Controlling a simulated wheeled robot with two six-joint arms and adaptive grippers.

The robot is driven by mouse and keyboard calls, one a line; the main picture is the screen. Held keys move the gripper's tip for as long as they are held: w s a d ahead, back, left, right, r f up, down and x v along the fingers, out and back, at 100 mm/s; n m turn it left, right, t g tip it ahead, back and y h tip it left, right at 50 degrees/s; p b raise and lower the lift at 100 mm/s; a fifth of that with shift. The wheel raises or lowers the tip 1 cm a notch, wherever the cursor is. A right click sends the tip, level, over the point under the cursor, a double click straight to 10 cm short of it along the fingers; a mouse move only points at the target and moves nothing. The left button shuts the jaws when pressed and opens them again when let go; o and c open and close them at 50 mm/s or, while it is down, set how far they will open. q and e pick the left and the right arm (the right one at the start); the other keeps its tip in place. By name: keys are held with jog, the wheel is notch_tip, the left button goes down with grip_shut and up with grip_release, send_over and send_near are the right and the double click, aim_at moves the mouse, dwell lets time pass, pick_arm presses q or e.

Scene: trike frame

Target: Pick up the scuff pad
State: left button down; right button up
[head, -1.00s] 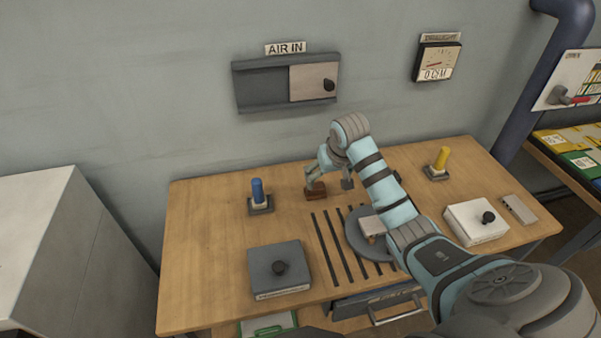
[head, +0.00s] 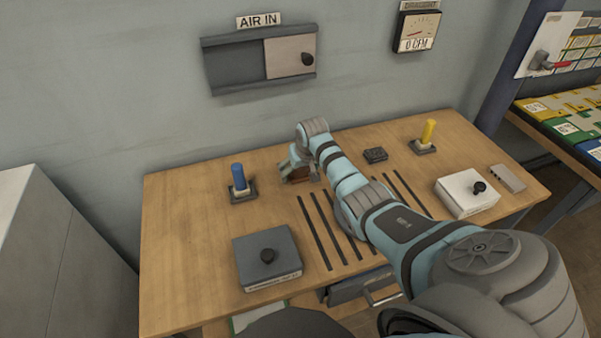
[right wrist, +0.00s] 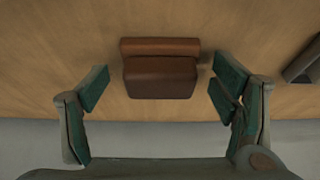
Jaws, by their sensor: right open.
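The scuff pad is a reddish-brown block with a darker brown part. In the head view the pad (head: 297,179) lies on the wooden table, partly covered by my right gripper (head: 299,172). In the right wrist view the pad (right wrist: 160,78) sits between the two spread fingers of the right gripper (right wrist: 160,88), with a gap on each side. The fingers do not touch it. My left gripper is not in view.
A blue-handled piece (head: 239,180) stands left of the gripper and a yellow-handled one (head: 427,133) at the back right. A grey knobbed box (head: 266,259) is at the front left, a white one (head: 467,193) at the right. Dark slots (head: 314,232) cross the table's middle.

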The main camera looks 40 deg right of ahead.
jog(key=shift+r, duration=0.15)
jog(key=shift+c, duration=0.4)
jog(key=c, duration=1.2)
jog(key=shift+o, duration=0.2)
jog(key=shift+r, duration=0.15)
jog(key=shift+r+p, duration=0.3)
notch_tip(320, 180, up, 19)
jog(key=p, duration=0.3)
